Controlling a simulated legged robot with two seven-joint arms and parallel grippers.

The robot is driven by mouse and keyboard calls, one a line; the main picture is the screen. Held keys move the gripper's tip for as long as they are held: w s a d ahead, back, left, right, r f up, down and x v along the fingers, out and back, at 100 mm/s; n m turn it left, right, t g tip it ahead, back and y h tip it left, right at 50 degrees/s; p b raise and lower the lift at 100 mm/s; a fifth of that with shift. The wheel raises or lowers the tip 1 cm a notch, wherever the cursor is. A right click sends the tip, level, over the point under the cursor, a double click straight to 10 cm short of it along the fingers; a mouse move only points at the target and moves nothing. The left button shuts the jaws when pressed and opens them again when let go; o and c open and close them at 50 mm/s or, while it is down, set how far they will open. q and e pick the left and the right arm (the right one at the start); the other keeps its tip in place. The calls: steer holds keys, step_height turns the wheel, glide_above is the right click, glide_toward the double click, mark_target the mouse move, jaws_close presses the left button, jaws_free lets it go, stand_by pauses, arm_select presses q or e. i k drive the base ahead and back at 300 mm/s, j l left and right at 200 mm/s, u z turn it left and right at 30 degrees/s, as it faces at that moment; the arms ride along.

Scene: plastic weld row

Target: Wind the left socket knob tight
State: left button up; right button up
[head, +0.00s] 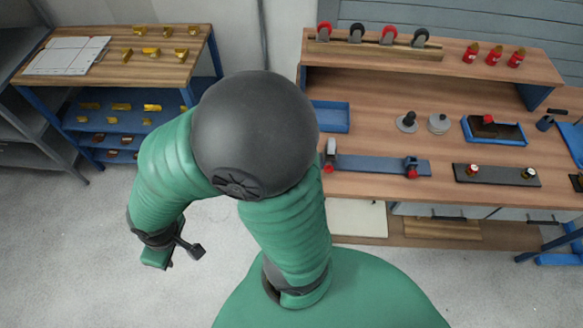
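A blue bar (372,165) lies along the front of the wooden workbench, with a red-knobbed fitting at each end: a left one (329,168) and a right one (411,172). To its right, a dark plate (497,176) carries a red-and-white knob (472,170) on its left and a black-and-white knob (528,173) on its right. I cannot tell which left knob is the socket knob. My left gripper (182,257) hangs over the floor at lower left, away from the bench and touching nothing visible. Its finger gap is unclear. My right gripper is out of view.
My bent arm hides the bench's left end. A blue tray (331,117), dark and grey round parts (407,122), and a blue-edged box (494,131) stand on the bench. Red bottles (493,57) are on its shelf. A side table (115,65) stands at left; floor between is clear.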

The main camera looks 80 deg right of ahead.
mark_target(328, 169)
steer(key=i+z, duration=0.25)
steer(key=z, duration=0.15)
steer(key=i+z, duration=0.3)
steer(key=z, duration=0.15)
steer(key=i+j+z, duration=0.15)
steer(key=z, duration=0.25)
steer(key=i+j+z, duration=0.25)
steer(key=z, duration=0.15)
steer(key=i+z, duration=0.15)
steer(key=z, duration=0.35)
steer(key=i+z, duration=0.15)
steer(key=z, duration=0.3)
steer(key=i+z, duration=0.15)
steer(key=z, duration=0.35)
steer(key=i+j+z, duration=0.1)
steer(key=z, duration=0.35)
steer(key=i+j+z, duration=0.1)
steer(key=z, duration=0.4)
steer(key=j+z, duration=0.25)
steer(key=z, duration=0.2)
steer(key=i+j+z, duration=0.15)
steer(key=j+z, duration=0.2)
steer(key=i+j+z, duration=0.1)
steer(key=j+z, duration=0.25)
